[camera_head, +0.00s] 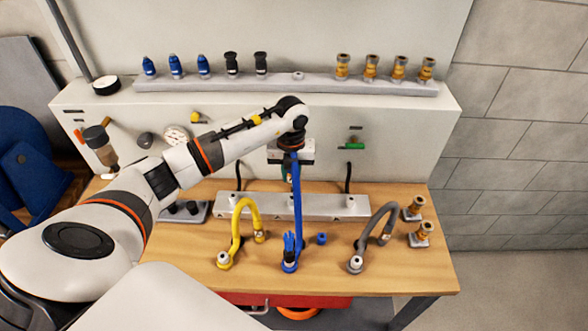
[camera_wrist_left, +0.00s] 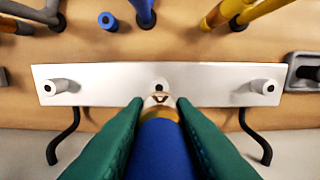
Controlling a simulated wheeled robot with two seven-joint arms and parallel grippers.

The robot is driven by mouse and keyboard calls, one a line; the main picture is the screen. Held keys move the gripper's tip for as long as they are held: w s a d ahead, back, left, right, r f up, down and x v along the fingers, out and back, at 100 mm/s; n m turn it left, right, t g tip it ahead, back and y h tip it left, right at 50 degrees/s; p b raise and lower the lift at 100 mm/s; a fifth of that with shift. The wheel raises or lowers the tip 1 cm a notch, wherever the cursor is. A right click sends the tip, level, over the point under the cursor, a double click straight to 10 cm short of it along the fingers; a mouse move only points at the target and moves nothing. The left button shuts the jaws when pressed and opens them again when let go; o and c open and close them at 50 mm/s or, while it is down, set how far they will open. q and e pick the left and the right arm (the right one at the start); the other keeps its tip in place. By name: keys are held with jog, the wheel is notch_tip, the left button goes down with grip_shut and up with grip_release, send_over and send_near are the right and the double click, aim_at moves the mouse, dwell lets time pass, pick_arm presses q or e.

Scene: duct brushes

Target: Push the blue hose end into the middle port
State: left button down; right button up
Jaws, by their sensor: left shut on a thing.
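My left gripper (camera_head: 292,172) has its green fingers (camera_wrist_left: 158,125) shut on the blue hose end (camera_wrist_left: 160,135). The light tip of the hose end points at the middle port (camera_wrist_left: 158,87) of the grey port bar (camera_wrist_left: 110,85). In the wrist view the tip overlaps the port's near edge; I cannot tell whether they touch. In the head view the blue hose (camera_head: 297,205) runs down from the gripper to its base on the table and hides the middle of the bar (camera_head: 265,206). The outer ports (camera_wrist_left: 60,87) and (camera_wrist_left: 265,86) look empty. My right gripper is not in view.
A yellow hose (camera_head: 237,225) and a grey hose (camera_head: 375,225) curve up on either side in front of the bar. A small blue fitting (camera_head: 322,238) stands beside the blue hose's base. Brass fittings (camera_head: 421,234) stand at the table's right. A shelf (camera_head: 200,83) holds several fittings behind.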

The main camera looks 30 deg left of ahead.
aim_at(292, 183)
pick_arm(q)
jog(key=shift+s, duration=0.15)
jog(key=shift+w+f, duration=0.2)
jog(key=shift+f, duration=0.1)
notch_tip(292, 183, down, 2)
jog(key=shift+w+b, duration=0.1)
jog(key=shift+b, duration=0.75)
jog(key=shift+f+b, duration=0.6)
jog(key=shift+f, duration=0.15)
jog(key=shift+f+b, duration=0.6)
jog(key=shift+f, duration=0.35)
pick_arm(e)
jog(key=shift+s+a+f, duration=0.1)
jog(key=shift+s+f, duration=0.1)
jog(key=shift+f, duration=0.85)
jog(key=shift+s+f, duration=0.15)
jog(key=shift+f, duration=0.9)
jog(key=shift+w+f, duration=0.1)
pick_arm(q)
jog(key=shift+f+b, duration=0.45)
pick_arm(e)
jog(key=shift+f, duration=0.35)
